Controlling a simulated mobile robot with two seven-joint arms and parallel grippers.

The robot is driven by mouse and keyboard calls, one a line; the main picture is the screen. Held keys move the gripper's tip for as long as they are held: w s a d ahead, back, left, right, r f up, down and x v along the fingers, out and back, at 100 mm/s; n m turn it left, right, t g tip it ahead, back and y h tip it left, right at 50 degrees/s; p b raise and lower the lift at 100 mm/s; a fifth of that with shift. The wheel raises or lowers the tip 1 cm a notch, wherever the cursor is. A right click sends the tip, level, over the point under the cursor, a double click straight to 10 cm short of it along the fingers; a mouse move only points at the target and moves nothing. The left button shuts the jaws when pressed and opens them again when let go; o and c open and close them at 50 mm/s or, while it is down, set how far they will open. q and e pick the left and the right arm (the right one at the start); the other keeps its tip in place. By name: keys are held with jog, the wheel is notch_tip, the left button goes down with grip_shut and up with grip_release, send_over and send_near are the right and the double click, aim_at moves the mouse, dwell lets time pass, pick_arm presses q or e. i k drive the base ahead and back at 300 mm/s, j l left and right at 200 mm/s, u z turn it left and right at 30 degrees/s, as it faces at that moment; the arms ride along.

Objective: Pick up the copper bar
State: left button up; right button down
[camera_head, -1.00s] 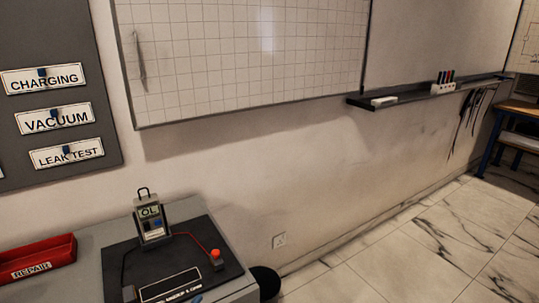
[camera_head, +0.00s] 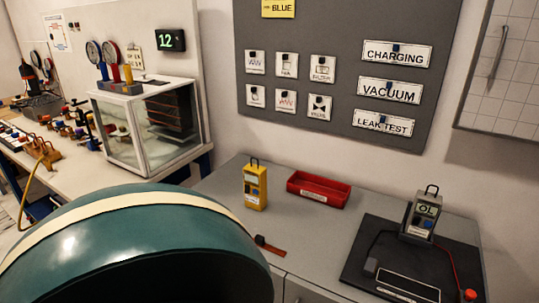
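A short flat reddish-brown bar (camera_head: 272,250), which looks like the copper bar, lies on the grey worktop (camera_head: 225,190) near its front edge, in the lower middle of the head view. A small dark piece sits at its left end. A large dark green rounded shape stands in front and to the left of it, but the bar itself shows. Neither of my grippers is in view.
The large green rounded shape (camera_head: 150,235) with a cream stripe fills the lower left. On the worktop stand a yellow meter (camera_head: 255,187), a red tray (camera_head: 318,189) and a black mat (camera_head: 365,262) with a grey meter (camera_head: 423,213). A glass-sided case (camera_head: 125,135) stands on the left bench.

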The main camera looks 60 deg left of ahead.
aim_at(258, 240)
jog(key=u, duration=2)
jog(key=i+j, duration=0.15)
jog(key=j, duration=0.25)
